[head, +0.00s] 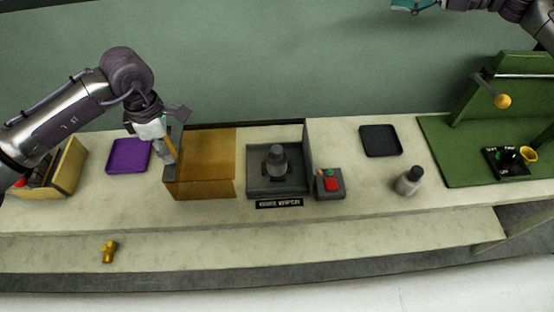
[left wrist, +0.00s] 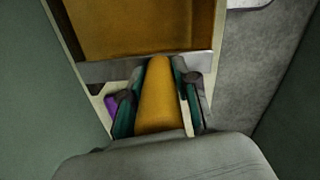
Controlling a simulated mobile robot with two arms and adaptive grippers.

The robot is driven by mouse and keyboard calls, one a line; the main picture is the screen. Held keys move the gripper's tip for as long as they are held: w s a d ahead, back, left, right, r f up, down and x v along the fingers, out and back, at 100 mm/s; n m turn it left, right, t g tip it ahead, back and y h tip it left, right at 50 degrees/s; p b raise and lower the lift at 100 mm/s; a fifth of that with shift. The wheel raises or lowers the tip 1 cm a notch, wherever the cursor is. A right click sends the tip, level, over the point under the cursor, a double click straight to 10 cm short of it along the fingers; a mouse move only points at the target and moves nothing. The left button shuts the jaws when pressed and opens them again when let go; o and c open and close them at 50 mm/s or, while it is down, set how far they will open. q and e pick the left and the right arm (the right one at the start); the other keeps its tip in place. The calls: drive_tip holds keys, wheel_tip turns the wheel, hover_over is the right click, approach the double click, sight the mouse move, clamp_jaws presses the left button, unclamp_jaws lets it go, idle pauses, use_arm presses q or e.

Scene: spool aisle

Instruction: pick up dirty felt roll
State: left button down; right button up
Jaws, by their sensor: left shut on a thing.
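My left gripper (head: 169,158) is shut on a mustard-yellow roll (left wrist: 160,100), which looks like the felt roll. The left wrist view shows it lengthwise between the two teal-padded fingers (left wrist: 158,104). In the head view the roll (head: 171,146) is tilted, at the left wall of an ochre open bin (head: 207,190). I cannot tell whether it touches the bin. Any dirt on the roll is too small to make out. My right gripper (head: 412,5) is cut off by the top edge at the upper right.
A purple tray (head: 128,145) lies left of the bin. Right of it are a dark station (head: 258,184) holding a grey-capped object, a red-button box (head: 331,185), a black tray (head: 380,140) and a bottle (head: 409,181). A brass-coloured piece (head: 109,251) lies on the lower ledge.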

use_arm(q)
drive_tip(key=shift+w+r, duration=0.1)
use_arm(e)
drive_tip(key=w+a+r+n+g+h, duration=0.1)
drive_tip(key=w+a+r+n+h, duration=0.2)
drive_tip(key=a, duration=0.4)
use_arm(q)
drive_tip(key=shift+a, duration=0.1)
use_arm(e)
drive_tip(key=n+g+h, duration=0.6)
drive_tip(key=n+h, duration=0.3)
drive_tip(key=h, duration=0.2)
hover_over(281, 150)
drive_tip(key=f, duration=2.8)
drive_tip(key=shift+w+d+f, duration=0.1)
drive_tip(key=shift+w+f, duration=0.2)
drive_tip(key=shift+w, duration=0.1)
drive_tip(key=shift+h, duration=0.3)
drive_tip(key=f, duration=0.6)
drive_tip(key=shift+s+f, duration=0.3)
drive_tip(key=shift+s, duration=0.1)
drive_tip(key=shift+w+a+f, duration=0.1)
drive_tip(key=shift+a+f, duration=0.1)
drive_tip(key=shift+f, duration=0.8)
drive_tip(key=shift+w+a+f, duration=0.1)
drive_tip(key=shift+a+f, duration=0.1)
drive_tip(key=shift+f, duration=0.85)
drive_tip(key=shift+w+a+f, duration=0.1)
drive_tip(key=shift+a+f, duration=0.1)
drive_tip(key=shift+f, duration=0.8)
